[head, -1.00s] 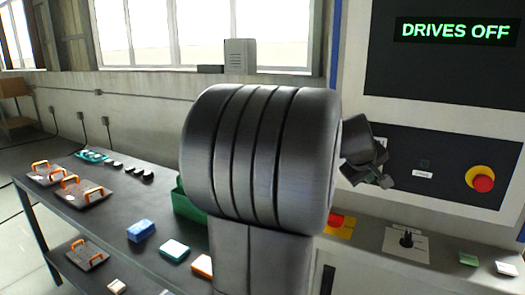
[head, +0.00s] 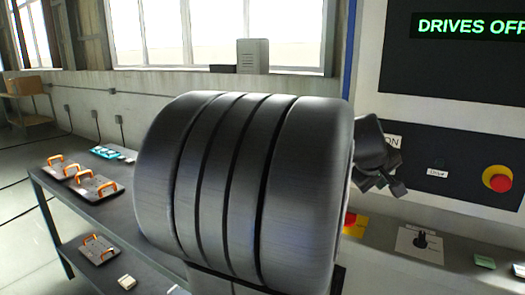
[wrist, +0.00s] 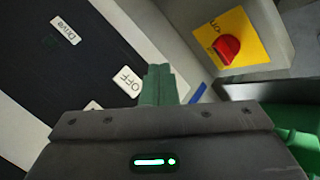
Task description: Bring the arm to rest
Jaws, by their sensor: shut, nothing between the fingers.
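My arm's large grey ribbed link fills the middle of the head view and hides much of the bench. My gripper (head: 398,188) shows as a small dark shape just right of that link, in front of the machine's control panel (head: 440,150). In the wrist view its greenish fingers (wrist: 158,84) are together with nothing between them. Beyond them is the dark panel with an OFF label (wrist: 127,81). I see a gap between the fingertips and the panel, but cannot tell how wide. The machine's screen (head: 470,26) reads DRIVES OFF.
A red emergency button (head: 497,178) is right of my gripper. A red rotary switch (wrist: 229,50) on a yellow plate is upper right in the wrist view. The bench (head: 128,225) at left carries plates with orange handles (head: 97,184).

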